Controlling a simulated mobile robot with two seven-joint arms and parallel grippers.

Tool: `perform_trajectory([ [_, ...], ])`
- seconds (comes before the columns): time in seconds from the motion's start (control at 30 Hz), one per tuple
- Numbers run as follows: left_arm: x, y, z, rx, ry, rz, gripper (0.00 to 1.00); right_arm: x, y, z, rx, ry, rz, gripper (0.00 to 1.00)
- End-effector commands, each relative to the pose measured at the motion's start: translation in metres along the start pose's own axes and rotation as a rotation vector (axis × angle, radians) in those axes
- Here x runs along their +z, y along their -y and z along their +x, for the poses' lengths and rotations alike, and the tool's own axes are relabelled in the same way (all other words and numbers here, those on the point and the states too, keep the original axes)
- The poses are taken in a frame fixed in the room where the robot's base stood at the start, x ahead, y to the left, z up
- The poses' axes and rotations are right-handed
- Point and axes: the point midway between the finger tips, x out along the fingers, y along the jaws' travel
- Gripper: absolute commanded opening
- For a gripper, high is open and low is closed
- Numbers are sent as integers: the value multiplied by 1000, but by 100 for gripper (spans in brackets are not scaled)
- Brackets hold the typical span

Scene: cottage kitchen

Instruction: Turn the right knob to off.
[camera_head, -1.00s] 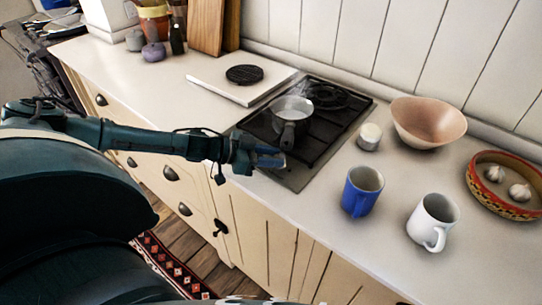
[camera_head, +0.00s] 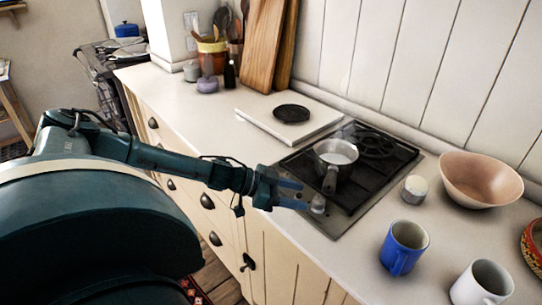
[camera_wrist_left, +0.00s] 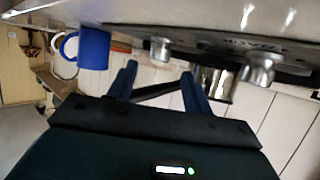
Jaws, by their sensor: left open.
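The hob (camera_head: 345,215) is black with a grey front strip, set in the counter. A small grey knob (camera_head: 318,204) shows on that strip, just beyond my left gripper's fingertips. My left gripper (camera_head: 303,195) is open and empty at the hob's front edge. In the left wrist view two metal knobs show on the strip. The right knob (camera_wrist_left: 160,48), on the blue mug's side, lies ahead of the gap between my open fingers (camera_wrist_left: 158,72). The left knob (camera_wrist_left: 258,68) is outside the fingers. Contact cannot be told. My right gripper is out of view.
A saucepan (camera_head: 334,156) stands on the hob, its handle pointing to the front. A small lidded jar (camera_head: 414,190), a blue mug (camera_head: 402,250), a white mug (camera_head: 482,284) and a pinkish bowl (camera_head: 480,180) stand to the right. A white board (camera_head: 265,120) lies at left.

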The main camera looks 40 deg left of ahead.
Motion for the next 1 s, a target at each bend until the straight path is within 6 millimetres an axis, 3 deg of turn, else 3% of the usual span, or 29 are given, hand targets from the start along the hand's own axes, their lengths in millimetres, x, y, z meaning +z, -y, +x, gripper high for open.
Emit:
perform_trajectory([
  [0.2, 3, 1, -49, -4, 5, -1, 50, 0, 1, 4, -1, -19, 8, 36],
  [0.4, 2, 0, -77, -2, 3, 1, 50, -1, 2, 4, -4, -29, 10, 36],
  [0.87, 0, 0, -86, 1, -1, 1, 50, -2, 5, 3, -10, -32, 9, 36],
  [1.0, -13, -9, -77, 58, -34, 119, 50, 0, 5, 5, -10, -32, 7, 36],
])
